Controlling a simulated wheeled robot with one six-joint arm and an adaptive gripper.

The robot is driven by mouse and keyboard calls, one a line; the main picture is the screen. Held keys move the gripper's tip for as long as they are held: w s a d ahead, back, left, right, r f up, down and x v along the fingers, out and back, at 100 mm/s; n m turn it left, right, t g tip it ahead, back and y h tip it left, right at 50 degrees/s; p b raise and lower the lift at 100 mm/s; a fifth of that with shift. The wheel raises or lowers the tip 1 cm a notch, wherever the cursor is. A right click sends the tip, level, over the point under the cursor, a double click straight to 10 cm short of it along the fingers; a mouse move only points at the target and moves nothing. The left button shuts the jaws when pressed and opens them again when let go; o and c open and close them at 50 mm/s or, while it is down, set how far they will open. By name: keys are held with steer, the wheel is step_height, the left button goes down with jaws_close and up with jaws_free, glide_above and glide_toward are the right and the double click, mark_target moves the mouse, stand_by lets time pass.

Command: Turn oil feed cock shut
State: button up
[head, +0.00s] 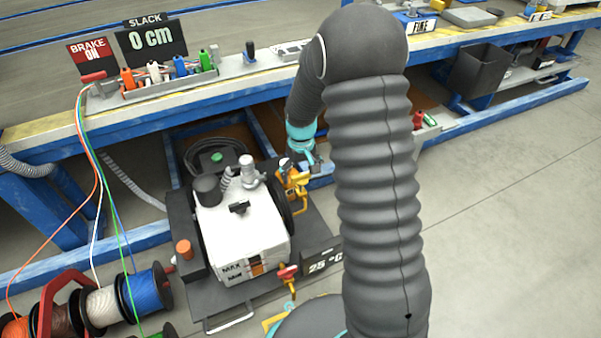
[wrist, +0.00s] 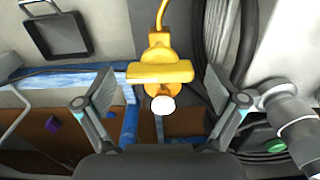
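A yellow cock (wrist: 160,72) with a wide crossbar handle and a round white end stands in the middle of the wrist view. A yellow pipe runs up from it to the top edge. My gripper (wrist: 160,90) is open, with one finger on each side of the crossbar. Gaps show between the crossbar ends and the fingers, and nothing is held. In the head view the yellow fitting (head: 293,183) is at the right side of the white machine (head: 240,225), and my arm partly hides my gripper there.
A second yellow fitting with a red handle (head: 288,272) is at the machine's front right corner. A display reading 25 °C (head: 322,262) is beside it. A blue-framed bench (head: 130,120) is behind the machine. Cable reels (head: 100,305) stand at left. Floor at right is clear.

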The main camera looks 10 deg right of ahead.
step_height(320, 180, up, 12)
stand_by(0.8)
stand_by(0.3)
steer(key=s+r+m+t+p, duration=0.1)
steer(key=s+r+t+p, duration=0.1)
steer(key=s+r, duration=0.9)
steer(key=s+r+m+t+p, duration=0.1)
steer(key=s+r+t+p, duration=0.2)
steer(key=s+r, duration=0.8)
steer(key=shift+s+d+t+p, duration=0.25)
steer(key=shift+s+p, duration=0.8)
steer(key=shift+s, duration=2.25)
steer(key=shift+a, duration=0.1)
